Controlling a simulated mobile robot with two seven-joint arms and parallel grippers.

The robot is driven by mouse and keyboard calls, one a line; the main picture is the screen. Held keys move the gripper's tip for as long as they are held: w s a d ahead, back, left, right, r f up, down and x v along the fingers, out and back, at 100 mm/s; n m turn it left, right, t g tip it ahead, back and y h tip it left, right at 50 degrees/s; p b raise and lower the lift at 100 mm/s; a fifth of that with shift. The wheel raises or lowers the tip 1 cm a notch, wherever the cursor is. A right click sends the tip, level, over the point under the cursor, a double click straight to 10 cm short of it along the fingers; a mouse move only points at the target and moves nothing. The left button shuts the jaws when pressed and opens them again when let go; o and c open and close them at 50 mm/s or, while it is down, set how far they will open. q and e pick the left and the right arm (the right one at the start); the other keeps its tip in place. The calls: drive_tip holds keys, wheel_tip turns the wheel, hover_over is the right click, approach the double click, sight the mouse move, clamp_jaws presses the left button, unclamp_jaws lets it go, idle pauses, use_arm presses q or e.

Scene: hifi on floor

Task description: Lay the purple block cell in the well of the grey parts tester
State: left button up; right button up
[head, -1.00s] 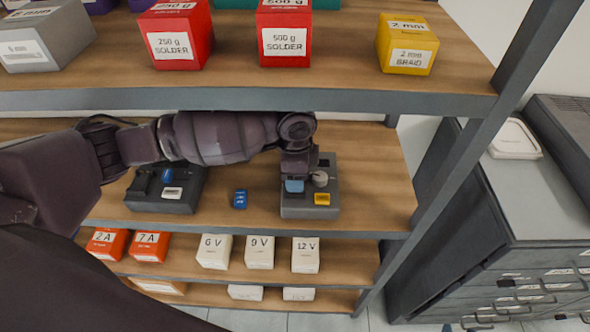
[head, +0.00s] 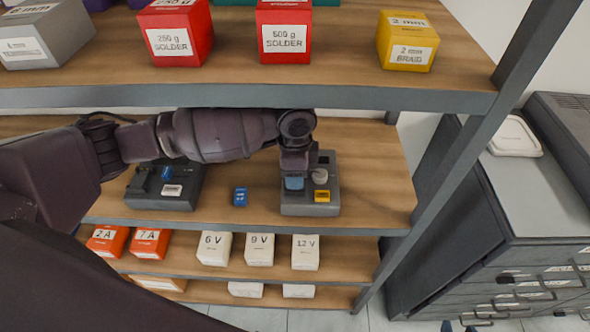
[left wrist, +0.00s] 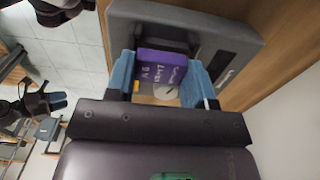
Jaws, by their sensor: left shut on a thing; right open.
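The grey parts tester (head: 311,210) stands on the middle shelf, with a round knob (head: 319,175) and a yellow label. My left gripper (head: 294,184) is over its left part, pointing down. In the left wrist view it is shut on the purple block cell (left wrist: 161,64), which sits between two blue fingertips. The cell is at the tester's body (left wrist: 245,42), over or in the well; I cannot tell whether it touches the bottom. The cell is hidden in the head view. My right gripper (left wrist: 57,101) shows small at the left of the wrist view, open and apart from the tester.
A darker device (head: 160,203) stands left on the same shelf. A small blue cell (head: 240,197) lies between the two devices. The upper shelf (head: 250,100) overhangs my left arm. A metal post (head: 440,160) bounds the right side. White boxes (head: 260,249) stand below.

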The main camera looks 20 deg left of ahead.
use_arm(q)
drive_tip(key=shift+f, duration=0.45)
idle(1.1)
drive_tip(key=o, duration=1)
drive_tip(key=shift+r, duration=0.15)
